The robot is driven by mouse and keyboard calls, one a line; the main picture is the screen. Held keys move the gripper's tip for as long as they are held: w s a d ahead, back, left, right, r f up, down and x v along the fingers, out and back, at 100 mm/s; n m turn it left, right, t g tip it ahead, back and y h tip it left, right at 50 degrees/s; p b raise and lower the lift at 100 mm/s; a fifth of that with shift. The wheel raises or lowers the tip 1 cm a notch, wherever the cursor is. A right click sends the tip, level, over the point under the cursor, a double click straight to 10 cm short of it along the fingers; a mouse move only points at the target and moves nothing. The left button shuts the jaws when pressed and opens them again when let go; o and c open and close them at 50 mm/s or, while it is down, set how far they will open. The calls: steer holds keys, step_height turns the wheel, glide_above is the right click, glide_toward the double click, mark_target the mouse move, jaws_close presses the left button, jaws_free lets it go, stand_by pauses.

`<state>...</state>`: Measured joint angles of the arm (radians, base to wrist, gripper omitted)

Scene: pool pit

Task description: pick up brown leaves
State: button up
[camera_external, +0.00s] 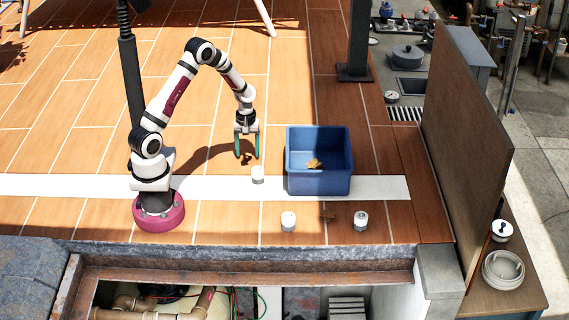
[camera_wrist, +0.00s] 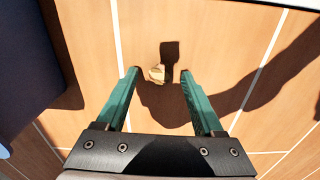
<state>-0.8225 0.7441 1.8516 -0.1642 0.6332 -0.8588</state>
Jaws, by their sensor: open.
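My gripper (camera_external: 246,154) points down with its green fingers apart, above the tiled floor left of the blue bin (camera_external: 291,172). In the wrist view the open fingers (camera_wrist: 158,72) flank a small tan piece (camera_wrist: 157,74) on the floor, which looks like a brown leaf. An orange-brown leaf (camera_external: 314,163) lies inside the bin. A darker brown leaf (camera_external: 328,216) lies on the floor in front of the bin.
White cylindrical pieces stand on the floor: one (camera_external: 257,175) close to my gripper, others (camera_external: 288,221) and (camera_external: 361,220) in front of the bin. The bin also shows at the left of the wrist view (camera_wrist: 25,65). A pit opens beyond the floor's front edge.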

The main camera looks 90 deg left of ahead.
steer(key=shift+f, duration=0.4)
jaws_close()
